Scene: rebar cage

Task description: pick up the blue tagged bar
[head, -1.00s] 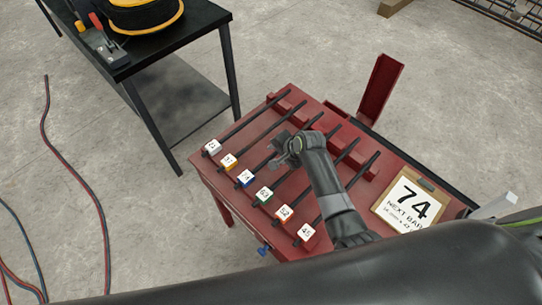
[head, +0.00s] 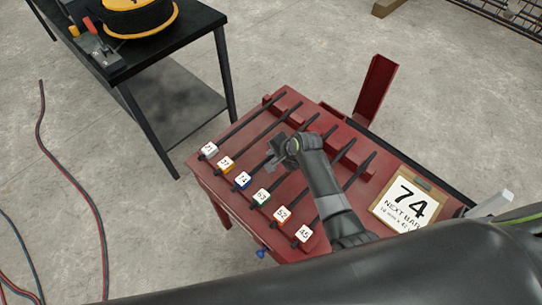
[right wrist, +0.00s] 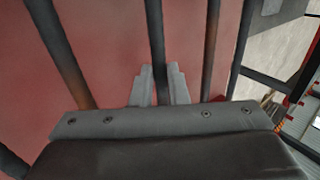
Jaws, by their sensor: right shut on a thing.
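The blue tagged bar (head: 253,172) is a dark rod with a blue-sided white tag (head: 242,180) at its near end. It lies among several similar bars on the red rack table. My right gripper (head: 273,157) is shut on the bar's middle. In the right wrist view the bar (right wrist: 156,45) runs between the two grey fingers (right wrist: 159,86). The bar is still in line with its neighbours, and I cannot tell any lift. My right arm hides part of its far half. My left gripper is not in view.
Bars with yellow (head: 226,162) and green (head: 261,196) tags lie close on either side. A "74 NEXT BAR" board (head: 408,199) is at the table's right. A red upright post (head: 375,88) stands behind. A black table (head: 170,45) is at the upper left.

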